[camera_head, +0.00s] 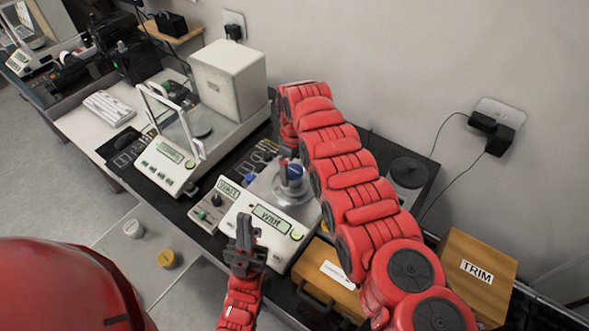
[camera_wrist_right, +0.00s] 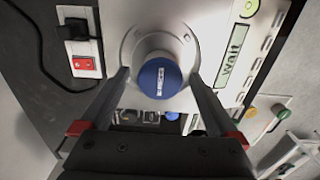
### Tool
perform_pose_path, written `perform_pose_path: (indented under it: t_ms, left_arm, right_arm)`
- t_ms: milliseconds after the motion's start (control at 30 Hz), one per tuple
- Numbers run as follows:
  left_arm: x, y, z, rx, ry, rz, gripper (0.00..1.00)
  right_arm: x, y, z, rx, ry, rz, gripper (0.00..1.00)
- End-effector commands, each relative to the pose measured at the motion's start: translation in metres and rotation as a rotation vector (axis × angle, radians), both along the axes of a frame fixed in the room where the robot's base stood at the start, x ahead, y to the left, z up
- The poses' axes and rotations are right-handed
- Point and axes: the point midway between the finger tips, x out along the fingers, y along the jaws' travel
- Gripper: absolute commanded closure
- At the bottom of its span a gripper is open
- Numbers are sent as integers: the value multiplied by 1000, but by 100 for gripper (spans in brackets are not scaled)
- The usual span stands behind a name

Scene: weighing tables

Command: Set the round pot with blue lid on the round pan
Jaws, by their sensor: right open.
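The round pot with blue lid (camera_head: 293,172) stands upright on the round pan (camera_head: 291,196) of the scale in the head view, as far as I can see. In the right wrist view, the blue lid (camera_wrist_right: 160,77) is seen from above, with the pale metal pan (camera_wrist_right: 133,42) around it. My right gripper (camera_wrist_right: 160,80) is open, with one finger on each side of the pot and a visible gap beside the lid. The arm partly hides it in the head view. My left gripper (camera_head: 244,228) is in front of the scale display, away from the pot; its jaw gap is not clear.
The scale display (camera_head: 270,219) reads "Wait". A balance with a glass shield (camera_head: 170,125) stands to the left. A wooden box marked TRIM (camera_head: 478,270) and a wooden case (camera_head: 330,282) are at right.

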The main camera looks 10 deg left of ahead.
Motion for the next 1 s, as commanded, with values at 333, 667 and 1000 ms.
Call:
perform_pose_path:
  t_ms: [333,667,1000]
  left_arm:
    - [0,0,-13,0,0,0,100]
    - [0,0,-18,0,0,0,100]
    - [0,0,-18,0,0,0,100]
  right_arm:
    - [1,0,77,3,-6,-1,4]
    - [0,-1,108,0,0,-1,4]
    - [0,-1,110,-1,1,-1,4]
